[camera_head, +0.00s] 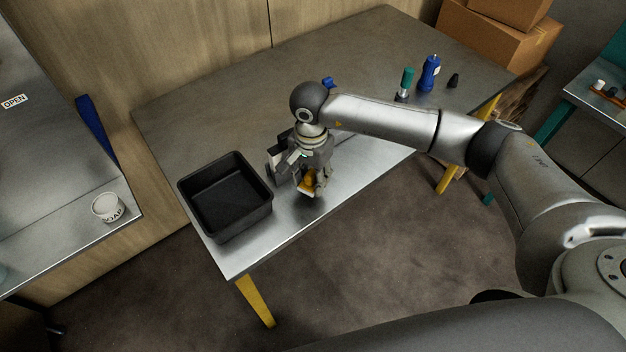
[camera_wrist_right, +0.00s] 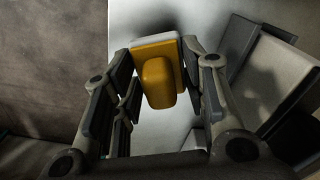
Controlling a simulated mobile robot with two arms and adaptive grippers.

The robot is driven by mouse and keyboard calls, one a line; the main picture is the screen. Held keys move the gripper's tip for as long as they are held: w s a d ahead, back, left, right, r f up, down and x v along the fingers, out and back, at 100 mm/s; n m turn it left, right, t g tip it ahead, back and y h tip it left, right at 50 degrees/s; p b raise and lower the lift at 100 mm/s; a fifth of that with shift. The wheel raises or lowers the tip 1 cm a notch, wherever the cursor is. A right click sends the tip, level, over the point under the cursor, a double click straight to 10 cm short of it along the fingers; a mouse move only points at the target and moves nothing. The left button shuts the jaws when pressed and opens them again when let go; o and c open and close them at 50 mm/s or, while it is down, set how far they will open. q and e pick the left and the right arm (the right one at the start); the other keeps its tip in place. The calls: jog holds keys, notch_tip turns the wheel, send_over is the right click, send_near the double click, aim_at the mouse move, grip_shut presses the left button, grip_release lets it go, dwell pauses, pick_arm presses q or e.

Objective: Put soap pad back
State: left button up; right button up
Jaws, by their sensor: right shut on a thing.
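My right gripper (camera_head: 313,186) is shut on a soap pad (camera_head: 307,181), a yellow block with a white layer, near the front edge of the metal table. In the right wrist view the pad (camera_wrist_right: 157,75) sits between the fingers (camera_wrist_right: 155,90). Its height above the table is hard to tell. A white cup marked SOAP (camera_head: 107,207) stands on the separate metal counter at the left. My left gripper is not in view.
A black bin (camera_head: 224,233) stands left of my gripper. A grey and white holder (camera_head: 277,158), partly hidden, is just behind it. A green-capped bottle (camera_head: 406,82), blue bottle (camera_head: 429,73) and small black item (camera_head: 454,80) stand at the back right. The table's middle (camera_head: 230,120) is clear.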

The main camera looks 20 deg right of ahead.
aim_at(313, 185)
jog(key=shift+w+d+f, duration=0.1)
jog(key=shift+f, duration=0.1)
jog(key=f+p, duration=0.1)
jog(key=f, duration=0.2)
jog(key=shift+w+d+p, duration=0.1)
jog(key=shift+d+p, duration=0.1)
jog(key=shift+p, duration=0.2)
jog(key=shift+f, duration=0.25)
jog(key=shift+f+b, duration=0.2)
jog(key=shift+b, duration=0.1)
jog(key=o, duration=0.9)
jog(key=shift+r, duration=0.1)
